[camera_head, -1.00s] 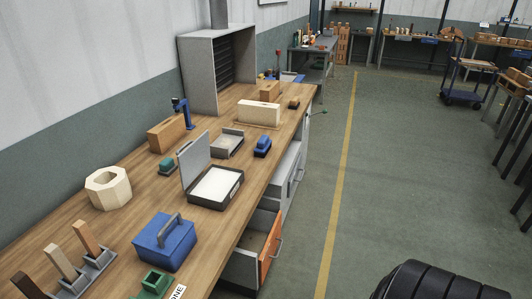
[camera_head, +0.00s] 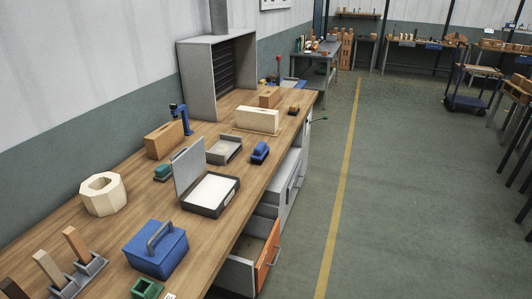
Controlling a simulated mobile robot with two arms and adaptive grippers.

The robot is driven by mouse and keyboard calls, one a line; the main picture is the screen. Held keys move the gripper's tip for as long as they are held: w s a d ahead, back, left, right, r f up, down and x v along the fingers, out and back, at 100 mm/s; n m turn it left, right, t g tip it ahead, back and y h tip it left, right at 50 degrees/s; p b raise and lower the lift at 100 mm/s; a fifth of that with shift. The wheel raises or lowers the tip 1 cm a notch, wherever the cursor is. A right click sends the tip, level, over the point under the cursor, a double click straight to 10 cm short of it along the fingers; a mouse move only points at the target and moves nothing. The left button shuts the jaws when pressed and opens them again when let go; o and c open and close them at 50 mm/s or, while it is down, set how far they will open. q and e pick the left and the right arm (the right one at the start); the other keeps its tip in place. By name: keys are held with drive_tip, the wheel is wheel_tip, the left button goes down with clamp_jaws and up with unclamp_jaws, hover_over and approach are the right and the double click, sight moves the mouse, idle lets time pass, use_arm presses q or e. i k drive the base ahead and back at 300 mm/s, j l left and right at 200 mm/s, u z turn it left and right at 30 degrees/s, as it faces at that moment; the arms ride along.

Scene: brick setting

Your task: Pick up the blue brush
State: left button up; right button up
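The blue brush (camera_head: 260,152) appears to be the small blue block-like thing with a dark lower part. It sits on the long wooden workbench (camera_head: 212,230), near the bench's right edge. It stands right of a grey open tray (camera_head: 224,150) and apart from it. Neither of my grippers is in view.
A black case with a raised lid (camera_head: 212,194) and a blue box with a handle (camera_head: 156,250) stand nearer on the bench. A cream block (camera_head: 257,119) lies beyond the brush. An orange-fronted drawer (camera_head: 267,250) is pulled out below. The floor to the right (camera_head: 400,210) is clear.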

sight(261, 151)
drive_tip(key=i+l+u, duration=0.1)
drive_tip(key=u, duration=0.35)
drive_tip(key=i+l+u, duration=0.25)
drive_tip(key=u, duration=0.2)
